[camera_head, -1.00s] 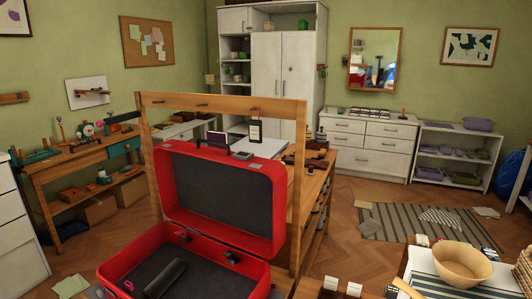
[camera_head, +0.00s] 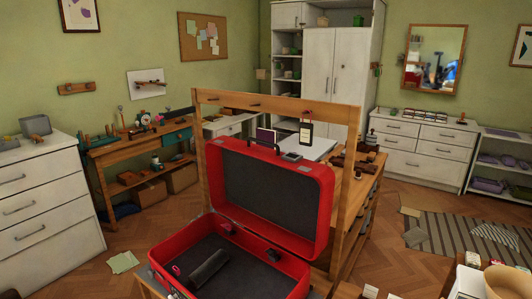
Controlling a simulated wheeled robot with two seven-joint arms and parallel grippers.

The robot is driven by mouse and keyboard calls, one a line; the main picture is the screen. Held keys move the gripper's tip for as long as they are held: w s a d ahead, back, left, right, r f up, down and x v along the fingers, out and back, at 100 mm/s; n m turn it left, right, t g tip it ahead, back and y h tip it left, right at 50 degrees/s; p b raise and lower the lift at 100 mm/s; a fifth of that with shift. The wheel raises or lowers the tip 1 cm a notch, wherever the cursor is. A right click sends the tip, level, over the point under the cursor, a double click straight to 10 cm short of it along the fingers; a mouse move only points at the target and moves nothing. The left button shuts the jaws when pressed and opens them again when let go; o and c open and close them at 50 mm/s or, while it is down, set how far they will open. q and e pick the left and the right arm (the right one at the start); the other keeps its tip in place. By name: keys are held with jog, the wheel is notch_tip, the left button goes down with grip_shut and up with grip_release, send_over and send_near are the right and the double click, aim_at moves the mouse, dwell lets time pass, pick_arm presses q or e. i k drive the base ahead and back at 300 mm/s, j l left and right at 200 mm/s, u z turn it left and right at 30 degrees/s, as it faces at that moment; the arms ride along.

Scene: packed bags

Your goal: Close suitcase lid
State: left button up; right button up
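The red suitcase stands open in the lower middle of the head view. Its lid (camera_head: 268,196) is raised upright at the back, showing a dark grey lining. Its base (camera_head: 298,284) lies flat in front, with a dark cylindrical item (camera_head: 207,268) inside on the left. Dark latches or hinges sit along the inner back edge of the base. The near edge of the base is cut off by the bottom of the frame. Neither of my grippers shows in this view.
A wooden frame (camera_head: 345,170) and workbench (camera_head: 362,190) stand right behind the lid. A white drawer cabinet (camera_head: 45,205) is at left. A pale bowl (camera_head: 507,283) is at the lower right corner. Open wooden floor (camera_head: 118,243) lies left of the suitcase.

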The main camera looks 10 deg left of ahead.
aim_at(288, 204)
jog(key=j+z, duration=0.1)
jog(key=z, duration=0.7)
jog(key=j+z, duration=0.75)
jog(key=j, duration=0.15)
jog(key=k+j+z, duration=0.1)
jog(key=j+z, duration=0.25)
jog(key=j, duration=0.1)
